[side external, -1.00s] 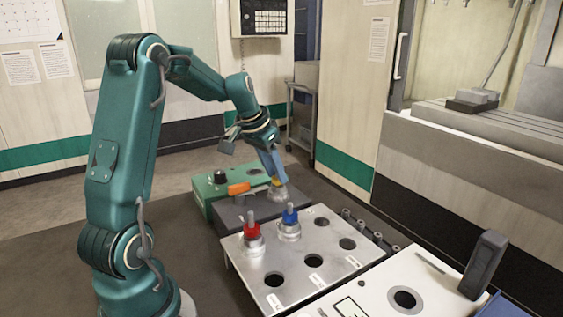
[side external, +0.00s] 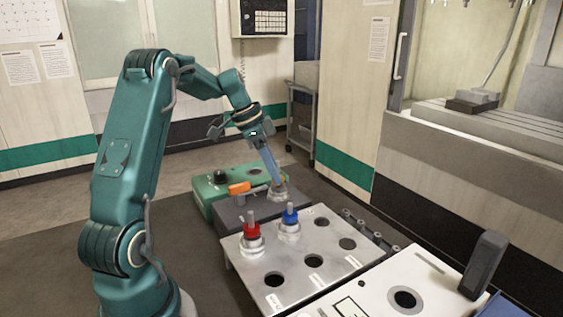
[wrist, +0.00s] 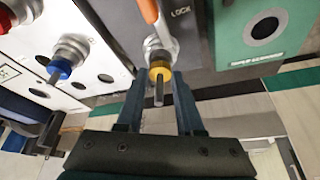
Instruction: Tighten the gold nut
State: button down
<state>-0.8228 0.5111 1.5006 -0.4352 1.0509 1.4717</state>
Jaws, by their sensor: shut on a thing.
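The gold nut (wrist: 160,72) sits on a silver base (wrist: 153,46) with a grey stud through its middle, in the wrist view. In the side view the silver base (side external: 279,196) stands on the dark grey block (side external: 240,211), and my gripper hides most of the nut. My gripper (wrist: 160,80) points down at it and is shut on the gold nut, one finger on each side. The orange lever (side external: 239,188) on the block lies beside the base. It also shows close to the base in the wrist view (wrist: 149,11), near the word LOCK.
A plate (side external: 262,268) with empty round holes stands in front, carrying a red nut (side external: 251,231) and a blue nut (side external: 290,215) on silver bases. A white panel (side external: 385,293) with an upright dark handset is at front right.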

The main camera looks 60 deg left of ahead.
dwell(0.4)
jog(key=c, duration=0.5)
grip_release()
jog(key=shift+v, duration=2.6)
jog(key=shift+w, duration=0.1)
